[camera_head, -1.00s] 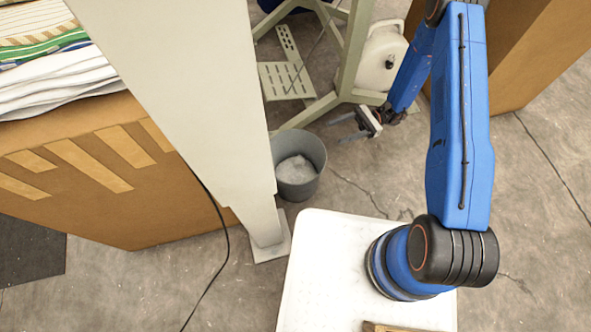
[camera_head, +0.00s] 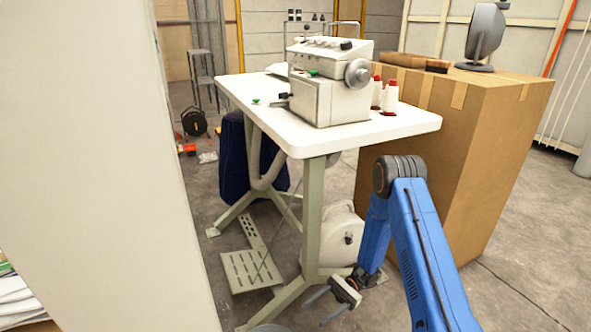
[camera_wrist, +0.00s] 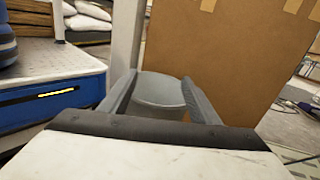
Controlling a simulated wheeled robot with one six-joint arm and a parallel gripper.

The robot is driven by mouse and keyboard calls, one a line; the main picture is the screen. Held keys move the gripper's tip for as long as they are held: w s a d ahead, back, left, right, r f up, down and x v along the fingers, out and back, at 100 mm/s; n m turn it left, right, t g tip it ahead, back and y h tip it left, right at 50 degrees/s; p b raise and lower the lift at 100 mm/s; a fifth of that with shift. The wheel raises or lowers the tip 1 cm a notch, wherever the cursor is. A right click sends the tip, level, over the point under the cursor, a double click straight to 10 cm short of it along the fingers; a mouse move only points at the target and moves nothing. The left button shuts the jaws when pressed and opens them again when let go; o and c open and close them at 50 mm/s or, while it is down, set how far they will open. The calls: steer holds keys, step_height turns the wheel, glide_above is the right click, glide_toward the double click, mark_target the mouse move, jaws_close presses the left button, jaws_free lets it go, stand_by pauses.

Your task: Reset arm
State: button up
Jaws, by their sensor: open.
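My blue arm (camera_head: 425,255) reaches up from the lower right in the head view, bends at a dark joint and hangs down. My gripper (camera_head: 324,304) is at its end, low beside the leg of the white table. In the wrist view my gripper (camera_wrist: 160,88) is open, its two grey fingers spread with nothing between them.
A white table (camera_head: 405,125) carries a sewing machine (camera_head: 320,95) and thread spools. A foot pedal (camera_head: 250,269) and table legs are close to my gripper. A pale post (camera_head: 110,180) blocks the left. Floor is free at lower right.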

steer(key=s+d+r+n+t+h, duration=0.2)
steer(key=d+r+h, duration=0.1)
steer(key=r, duration=0.5)
steer(key=s+d+r+n+t+h, duration=0.1)
steer(key=s+d+r+n+h, duration=0.15)
steer(key=r, duration=0.65)
steer(key=s+d+r+n+t+h, duration=0.2)
steer(key=s+d+r+h, duration=0.1)
steer(key=r, duration=0.5)
steer(key=s+d+r+n+t+h, duration=0.3)
steer(key=s+d+r+t+h, duration=0.2)
steer(key=s+d+r+t, duration=0.6)
steer(key=s+d+r, duration=0.2)
steer(key=s+r, duration=0.2)
steer(key=shift+s+h, duration=0.25)
steer(key=shift+h, duration=0.1)
stand_by(0.9)
